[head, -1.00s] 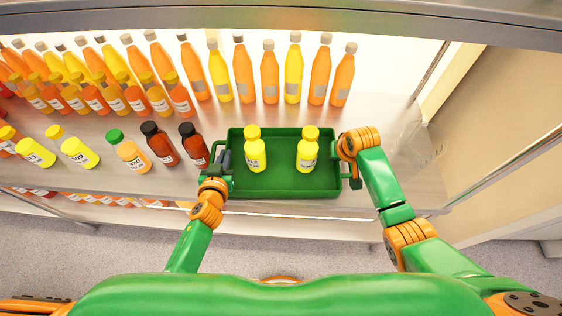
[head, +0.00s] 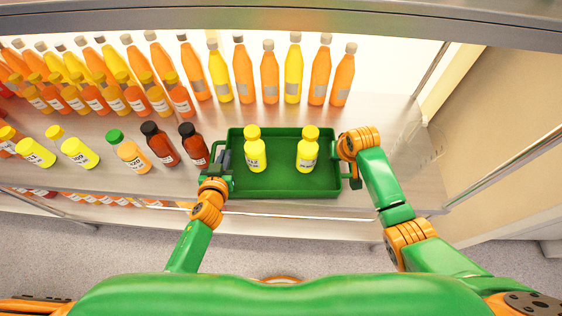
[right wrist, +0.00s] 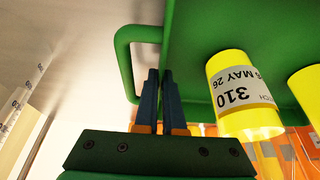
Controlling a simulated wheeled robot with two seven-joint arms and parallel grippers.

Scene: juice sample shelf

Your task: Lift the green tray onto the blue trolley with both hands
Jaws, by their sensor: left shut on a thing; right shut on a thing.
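The green tray (head: 281,184) sits on the pale shelf with two yellow bottles standing in it, a left one (head: 255,150) and a right one (head: 307,150). My left gripper (head: 225,162) is shut on the handle at the tray's left end. My right gripper (head: 355,172) is shut on the right-end handle, its jaws mostly hidden by my wrist. In the right wrist view, the gripper's dark fingers (right wrist: 161,78) close on the green handle loop (right wrist: 121,55) beside the tray (right wrist: 195,30). The blue trolley is not in view.
Dark red bottles (head: 193,145) stand close left of the tray, with more bottles further left. A row of tall orange and yellow bottles (head: 270,75) stands behind it. A clear side panel and metal post (head: 500,170) are at right. Grey floor (head: 300,240) shows in front.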

